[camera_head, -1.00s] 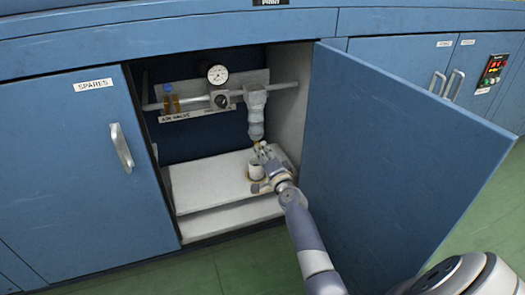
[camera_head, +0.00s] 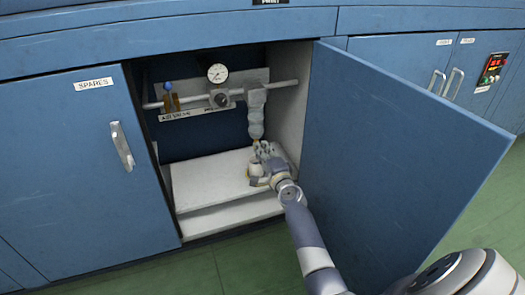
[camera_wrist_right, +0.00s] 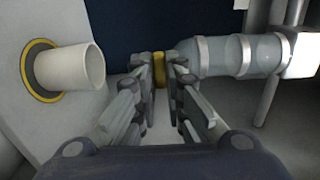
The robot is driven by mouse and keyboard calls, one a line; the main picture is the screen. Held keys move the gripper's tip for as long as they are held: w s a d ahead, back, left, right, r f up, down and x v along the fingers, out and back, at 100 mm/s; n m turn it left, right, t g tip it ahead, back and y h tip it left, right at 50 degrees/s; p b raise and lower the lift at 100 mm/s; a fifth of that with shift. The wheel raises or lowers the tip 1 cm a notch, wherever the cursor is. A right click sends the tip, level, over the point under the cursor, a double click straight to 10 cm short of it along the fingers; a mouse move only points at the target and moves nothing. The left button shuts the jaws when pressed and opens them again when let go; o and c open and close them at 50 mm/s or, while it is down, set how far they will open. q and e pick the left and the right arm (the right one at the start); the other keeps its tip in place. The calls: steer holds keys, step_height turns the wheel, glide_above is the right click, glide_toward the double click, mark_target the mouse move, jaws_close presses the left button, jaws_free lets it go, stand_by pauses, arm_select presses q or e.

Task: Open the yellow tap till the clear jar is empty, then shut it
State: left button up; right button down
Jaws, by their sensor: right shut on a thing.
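The yellow tap (camera_wrist_right: 159,70) sits at the lower end of the clear jar (camera_wrist_right: 228,55), which hangs under the pipe. In the head view the clear jar (camera_head: 256,120) shows upright. My right gripper (camera_wrist_right: 159,80) is shut on the yellow tap, one finger on each side of it. In the head view my right gripper (camera_head: 260,150) is just below the jar and hides most of the tap. I cannot tell how much liquid is in the jar. My left gripper is not in view.
A white open tube (camera_wrist_right: 75,68) with a yellow ring at its base stands below the tap. The pressure gauge (camera_head: 218,73) and pipe are above. The open blue door (camera_head: 400,150) is close on the right. The white shelf (camera_head: 205,183) is clear on its left.

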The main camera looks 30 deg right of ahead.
steer(key=c, duration=1.7)
jaws_free()
steer(key=shift+o, duration=0.2)
steer(key=v, duration=1.2)
